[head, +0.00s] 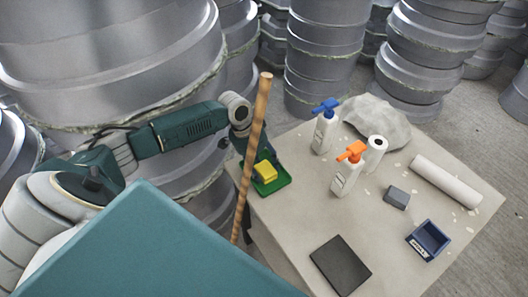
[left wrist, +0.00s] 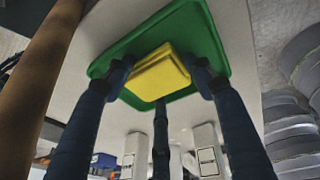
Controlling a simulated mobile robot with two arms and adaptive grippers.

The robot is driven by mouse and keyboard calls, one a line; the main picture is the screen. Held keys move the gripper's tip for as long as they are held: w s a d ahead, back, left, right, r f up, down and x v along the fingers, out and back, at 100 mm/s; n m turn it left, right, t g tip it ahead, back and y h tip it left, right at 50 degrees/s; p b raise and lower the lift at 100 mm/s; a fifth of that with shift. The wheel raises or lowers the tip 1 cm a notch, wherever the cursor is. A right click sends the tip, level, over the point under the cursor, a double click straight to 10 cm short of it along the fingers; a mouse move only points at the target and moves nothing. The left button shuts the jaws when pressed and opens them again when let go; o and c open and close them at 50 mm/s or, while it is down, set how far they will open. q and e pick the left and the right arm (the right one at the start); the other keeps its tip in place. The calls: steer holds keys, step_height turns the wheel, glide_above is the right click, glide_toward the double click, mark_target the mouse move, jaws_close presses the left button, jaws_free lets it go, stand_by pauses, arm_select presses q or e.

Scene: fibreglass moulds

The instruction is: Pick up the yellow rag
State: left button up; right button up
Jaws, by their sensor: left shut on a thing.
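The yellow rag (head: 265,171) is a small folded block on the green tray (head: 281,184) at the left edge of the table. In the left wrist view the rag (left wrist: 155,72) sits between the dark fingers of my left gripper (left wrist: 163,77), over the green tray (left wrist: 203,36). The left gripper (head: 252,156) is shut on the rag, with fingers on both sides of it. In the head view the wooden pole partly hides the gripper. I cannot tell whether the rag is clear of the tray. My right gripper is not in view.
A wooden pole (head: 252,150) stands upright close to my left wrist. On the table (head: 290,222) are a blue-topped bottle (head: 323,133), an orange-topped bottle (head: 346,176), white rolls (head: 445,181), a grey block (head: 396,198), a dark plate (head: 340,265) and a blue bin (head: 428,240).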

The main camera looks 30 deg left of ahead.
mark_target(265, 166)
arm_select(q)
steer(key=r, duration=0.2)
steer(key=r+b, duration=0.1)
steer(key=r, duration=0.1)
steer(key=w+r, duration=0.1)
steer(key=r, duration=0.2)
steer(key=shift+d, duration=0.1)
steer(key=w+d+b, duration=0.2)
steer(key=w+b, duration=0.4)
steer(key=w, duration=1.1)
steer(key=shift+d, duration=0.25)
